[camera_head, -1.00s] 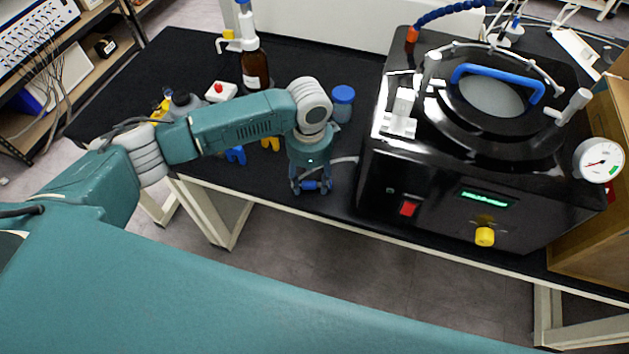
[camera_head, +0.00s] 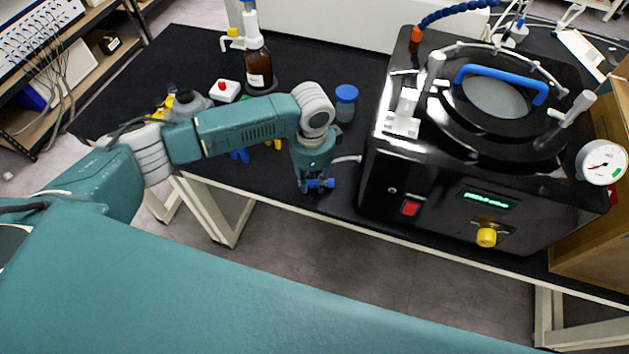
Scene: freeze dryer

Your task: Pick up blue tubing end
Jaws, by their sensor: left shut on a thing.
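The blue tubing end (camera_head: 320,183) is a small blue piece near the front edge of the black bench. My left gripper (camera_head: 316,187) reaches down over it and is shut on it, with the blue showing between and beside the fingers. A short pale tube (camera_head: 346,159) shows between the gripper and the black freeze dryer (camera_head: 430,190). Its run behind the gripper is hidden. My right gripper is not in view.
A brown bottle (camera_head: 258,70), a white box with a red button (camera_head: 224,90) and small blue and yellow items are farther left. The black bench (camera_head: 180,60) is clear at back left.

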